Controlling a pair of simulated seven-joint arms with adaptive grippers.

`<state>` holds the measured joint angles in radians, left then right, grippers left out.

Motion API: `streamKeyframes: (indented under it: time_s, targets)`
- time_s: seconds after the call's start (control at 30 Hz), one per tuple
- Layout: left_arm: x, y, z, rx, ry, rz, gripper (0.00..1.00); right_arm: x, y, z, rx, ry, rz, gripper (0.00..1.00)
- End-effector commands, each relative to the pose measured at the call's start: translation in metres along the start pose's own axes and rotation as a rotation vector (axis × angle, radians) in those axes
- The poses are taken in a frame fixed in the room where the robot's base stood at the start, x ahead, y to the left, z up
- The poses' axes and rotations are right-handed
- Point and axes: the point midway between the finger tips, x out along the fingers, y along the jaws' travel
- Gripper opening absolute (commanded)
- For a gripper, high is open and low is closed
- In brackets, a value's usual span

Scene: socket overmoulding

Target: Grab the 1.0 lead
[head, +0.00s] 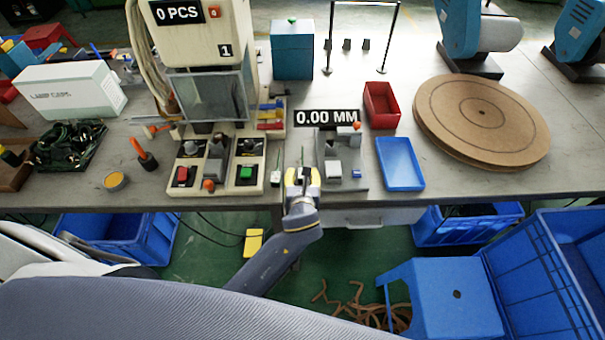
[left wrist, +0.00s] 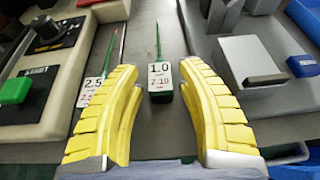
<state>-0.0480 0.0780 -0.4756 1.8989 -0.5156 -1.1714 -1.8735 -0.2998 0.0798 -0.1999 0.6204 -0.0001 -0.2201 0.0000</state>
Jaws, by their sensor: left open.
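The 1.0 lead is a thin green upright piece (left wrist: 158,42) rising from a small block with a white label reading 1.0 (left wrist: 160,72). In the head view the green lead (head: 303,155) shows just beyond my left gripper (head: 302,178), which hides most of its block. My left gripper (left wrist: 157,70) has yellow ribbed fingers, open, one on each side of the 1.0 block in the left wrist view. No contact is visible. A second block labelled 2.5 (left wrist: 93,88), with its own green lead, stands to the left, partly behind the left finger. My right gripper is not in view.
The press machine (head: 215,150), with red and green buttons, stands left. A gauge (head: 335,165) under a 0.00 MM sign stands close on the right. A blue tray (head: 400,163), red bin (head: 381,105) and round brown board (head: 480,120) lie farther right. The table's front edge is close.

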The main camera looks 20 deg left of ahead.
Motion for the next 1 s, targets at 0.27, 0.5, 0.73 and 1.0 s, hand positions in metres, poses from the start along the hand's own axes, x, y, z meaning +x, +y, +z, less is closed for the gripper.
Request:
streamKeyframes:
  time_s: [0.27, 0.5, 0.73, 1.0]
  targets:
    - [0.015, 0.0, 0.0, 0.001, 0.0, 0.0, 0.38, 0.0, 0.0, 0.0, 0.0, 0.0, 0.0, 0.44]
    - [0.015, 0.0, 0.0, 0.001, 0.0, 0.0, 0.36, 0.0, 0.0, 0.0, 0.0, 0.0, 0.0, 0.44]
    - [0.015, 0.0, 0.0, 0.001, 0.0, 0.0, 0.1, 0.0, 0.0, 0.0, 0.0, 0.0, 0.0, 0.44]
    - [0.015, 0.0, -0.001, 0.001, 0.001, 0.001, 0.0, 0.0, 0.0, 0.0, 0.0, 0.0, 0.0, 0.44]
